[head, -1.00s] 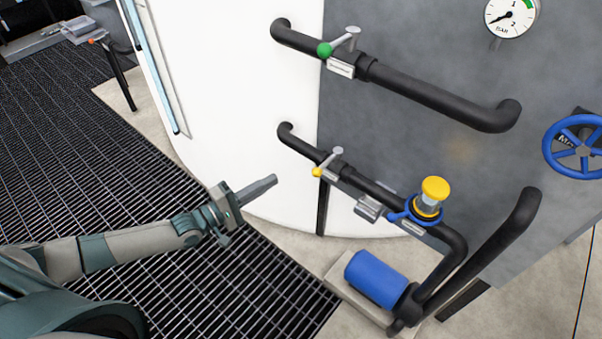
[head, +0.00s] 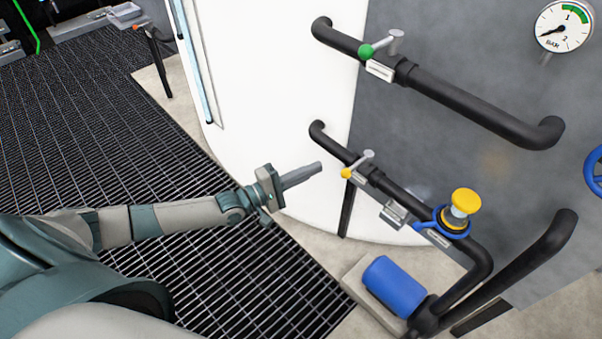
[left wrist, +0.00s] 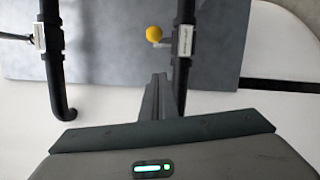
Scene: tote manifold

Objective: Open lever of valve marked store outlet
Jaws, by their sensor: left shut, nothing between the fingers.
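A yellow-knobbed lever (head: 347,173) sits on the lower black pipe, with a small label plate (head: 358,181) beside it. A green-knobbed lever (head: 366,51) with its own plate (head: 380,70) is on the upper pipe. The plate writing is too small to read, so I cannot tell which valve is store outlet. My left gripper (head: 318,167) is shut and empty, pointing at the yellow knob from the left, apparently short of it. In the left wrist view the yellow knob (left wrist: 154,33) lies beyond the fingers (left wrist: 157,82). My right gripper is out of view.
A blue motor (head: 394,285) stands below the pipes, and a yellow-topped fitting (head: 466,202) with a blue ring is to the right. A gauge (head: 564,25) and blue handwheel (head: 594,172) are at the right. Dark floor grating (head: 80,140) spreads left.

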